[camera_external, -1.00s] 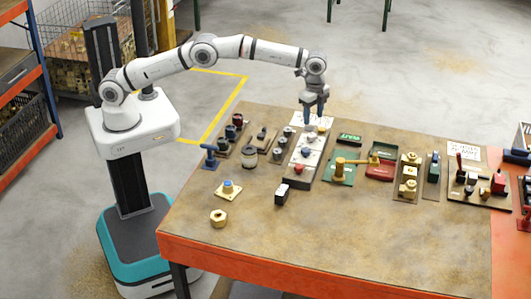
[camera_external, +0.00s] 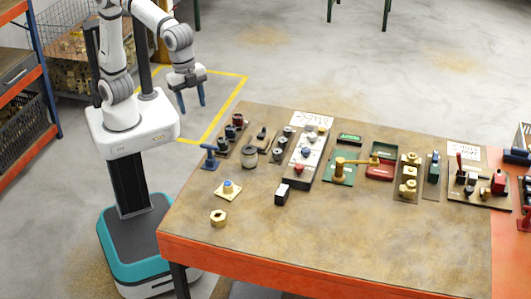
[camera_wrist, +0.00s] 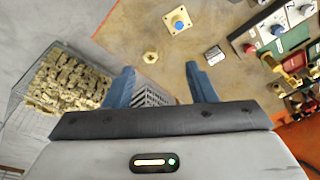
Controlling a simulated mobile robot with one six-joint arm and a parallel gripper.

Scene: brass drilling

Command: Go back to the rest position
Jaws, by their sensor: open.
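My gripper (camera_external: 190,97) is open and empty, with its two blue fingers spread and pointing down. In the external view it hangs beside my column, off the left end of the workbench (camera_external: 330,240) and clear of it. The arm is folded back above my base. In the wrist view the gripper (camera_wrist: 160,87) shows at the bottom with nothing between its fingers.
The bench carries a brass nut (camera_external: 218,218), a blue button on a plate (camera_external: 228,190), a small black switch block (camera_external: 282,194), a white control panel (camera_external: 305,158) and a brass lever (camera_external: 350,163). A wire basket of brass parts (camera_external: 75,45) stands behind me.

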